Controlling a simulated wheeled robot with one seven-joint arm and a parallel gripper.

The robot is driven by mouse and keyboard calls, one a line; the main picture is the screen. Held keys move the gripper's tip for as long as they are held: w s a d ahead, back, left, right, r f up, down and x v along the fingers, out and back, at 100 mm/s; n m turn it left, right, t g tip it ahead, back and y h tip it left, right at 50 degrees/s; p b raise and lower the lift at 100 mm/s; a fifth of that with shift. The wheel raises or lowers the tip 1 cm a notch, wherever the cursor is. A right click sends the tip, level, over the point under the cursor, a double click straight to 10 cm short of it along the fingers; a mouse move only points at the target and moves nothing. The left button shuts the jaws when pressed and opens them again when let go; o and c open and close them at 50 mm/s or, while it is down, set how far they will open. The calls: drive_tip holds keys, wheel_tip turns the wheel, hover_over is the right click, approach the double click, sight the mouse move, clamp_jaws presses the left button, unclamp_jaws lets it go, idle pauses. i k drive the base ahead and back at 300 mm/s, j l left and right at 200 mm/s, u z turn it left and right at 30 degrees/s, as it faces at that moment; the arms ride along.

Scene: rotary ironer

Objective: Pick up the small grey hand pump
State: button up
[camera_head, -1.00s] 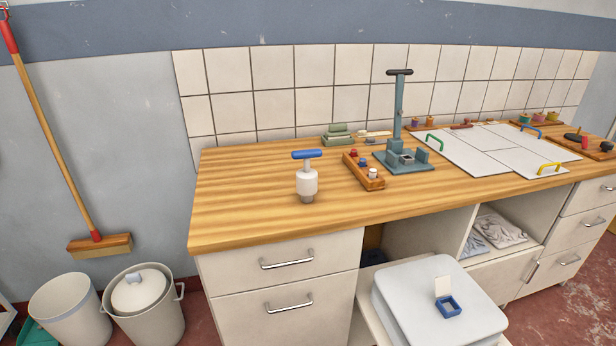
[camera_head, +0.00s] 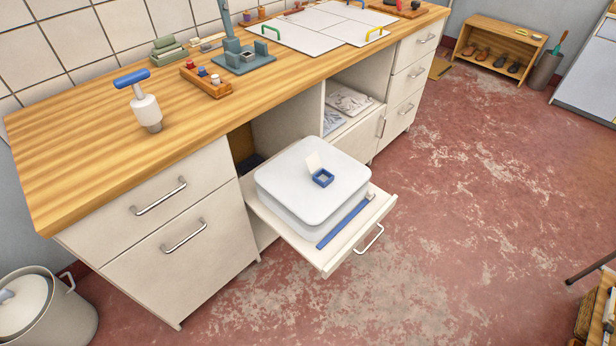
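A small pale grey-white pump-like object (camera_head: 146,108) with a blue T-shaped handle stands on the left part of the wooden worktop (camera_head: 85,155). It is the thing in view that best fits the hand pump, though its body looks more white than grey. It appears upright, with clear worktop around it, and nothing is touching it from above. My gripper is not in view.
A wooden rack with coloured knobs (camera_head: 206,82) and a blue-grey stand (camera_head: 245,60) are right of the pump. The red floor (camera_head: 450,200) at right is open.

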sight(148, 113)
drive_tip(key=i+j+u, duration=0.15)
drive_tip(key=i+u, duration=0.15)
drive_tip(key=i, duration=1.7)
